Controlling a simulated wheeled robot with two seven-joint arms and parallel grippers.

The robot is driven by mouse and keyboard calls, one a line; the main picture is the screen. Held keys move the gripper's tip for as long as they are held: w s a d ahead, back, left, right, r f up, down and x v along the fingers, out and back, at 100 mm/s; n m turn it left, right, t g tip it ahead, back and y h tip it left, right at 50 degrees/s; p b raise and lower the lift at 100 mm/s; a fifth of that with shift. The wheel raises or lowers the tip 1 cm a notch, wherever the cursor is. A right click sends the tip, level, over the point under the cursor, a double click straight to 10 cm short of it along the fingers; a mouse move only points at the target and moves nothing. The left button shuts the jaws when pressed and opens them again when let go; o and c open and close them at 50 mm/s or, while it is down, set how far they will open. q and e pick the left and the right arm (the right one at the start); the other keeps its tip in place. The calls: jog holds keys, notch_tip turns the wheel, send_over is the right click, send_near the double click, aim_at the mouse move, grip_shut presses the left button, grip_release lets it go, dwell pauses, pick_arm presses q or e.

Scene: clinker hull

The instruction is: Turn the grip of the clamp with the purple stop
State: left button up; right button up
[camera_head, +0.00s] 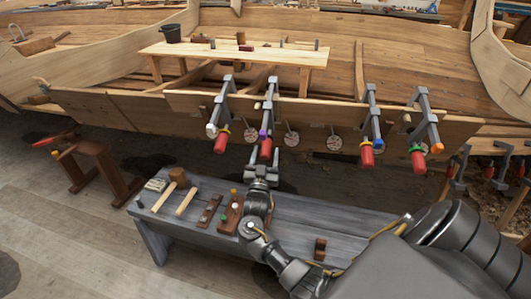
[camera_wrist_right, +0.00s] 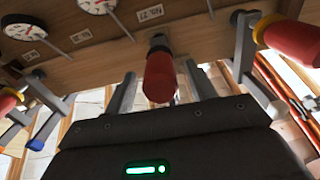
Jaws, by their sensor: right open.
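The clamp with the purple stop (camera_head: 263,134) is the second from the left on the hull's edge plank in the head view. Its red grip (camera_head: 266,149) hangs below the stop. My right gripper (camera_head: 261,170) is just under this grip, fingers pointing up at it. In the right wrist view the red grip (camera_wrist_right: 160,78) shows between the two open fingers of the gripper (camera_wrist_right: 160,92). I cannot tell whether they touch it. The purple stop is not visible there. My left gripper is not in view.
Round dials (camera_head: 291,138) hang along the plank. A sawhorse (camera_head: 100,165) stands at left.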

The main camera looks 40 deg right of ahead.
jog(key=shift+w+d, duration=0.1)
jog(key=shift+d, duration=0.05)
jog(key=c, duration=1)
